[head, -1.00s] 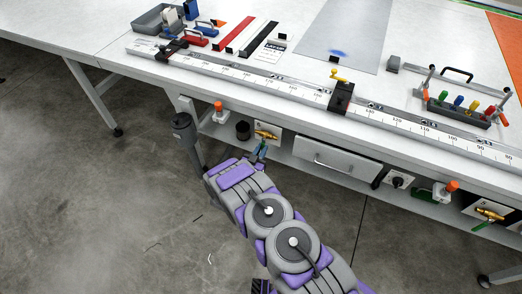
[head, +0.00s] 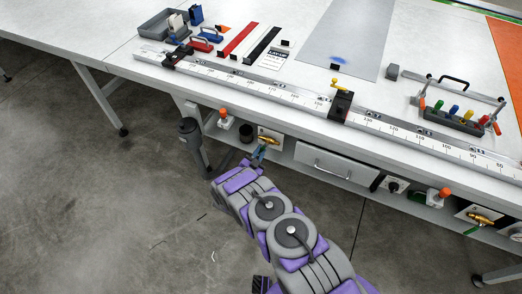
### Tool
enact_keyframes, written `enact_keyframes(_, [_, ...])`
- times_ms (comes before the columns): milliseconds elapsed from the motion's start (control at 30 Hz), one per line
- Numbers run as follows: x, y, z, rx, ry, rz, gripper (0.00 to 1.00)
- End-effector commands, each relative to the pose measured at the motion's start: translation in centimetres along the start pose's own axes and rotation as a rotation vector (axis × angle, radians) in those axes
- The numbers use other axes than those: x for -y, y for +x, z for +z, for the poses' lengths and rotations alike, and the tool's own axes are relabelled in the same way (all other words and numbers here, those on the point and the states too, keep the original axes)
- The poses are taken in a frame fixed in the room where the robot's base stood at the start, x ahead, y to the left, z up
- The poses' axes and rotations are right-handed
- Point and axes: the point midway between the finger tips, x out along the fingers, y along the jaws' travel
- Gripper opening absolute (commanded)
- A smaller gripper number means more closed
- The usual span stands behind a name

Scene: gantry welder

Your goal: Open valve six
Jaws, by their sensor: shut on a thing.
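A brass valve (head: 268,140) sits on a white plate under the table's front edge, left of the drawer. The number on its plate is too small to read for sure. My gripper (head: 259,154) is just below the brass body, shut on the valve handle. The jaws mostly hide the handle, so its exact angle is hard to tell. A second brass valve (head: 481,219) with a green handle is on another plate at the far right, apart from my gripper.
An orange-topped button (head: 223,117) and a dark grey cylinder (head: 190,131) are left of the held valve. A drawer (head: 336,163), a rotary switch (head: 393,186) and another orange-topped button (head: 440,196) are to the right. The floor in front is clear.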

Motion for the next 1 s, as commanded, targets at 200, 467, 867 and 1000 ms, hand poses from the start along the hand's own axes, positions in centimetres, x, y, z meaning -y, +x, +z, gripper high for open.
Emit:
enact_keyframes(200, [0.33, -0.06, -0.06, 0.001, 0.068, -0.001, 0.00])
enact_keyframes(467, [0.42, -0.06, 0.07, 0.000, 0.089, -0.001, 0.00])
enact_keyframes(867, [0.39, -0.04, 0.05, 0.000, 0.088, 0.000, 0.32])
enact_keyframes(1000, [0.36, -0.01, -0.01, -0.001, 0.088, 0.000, 0.43])
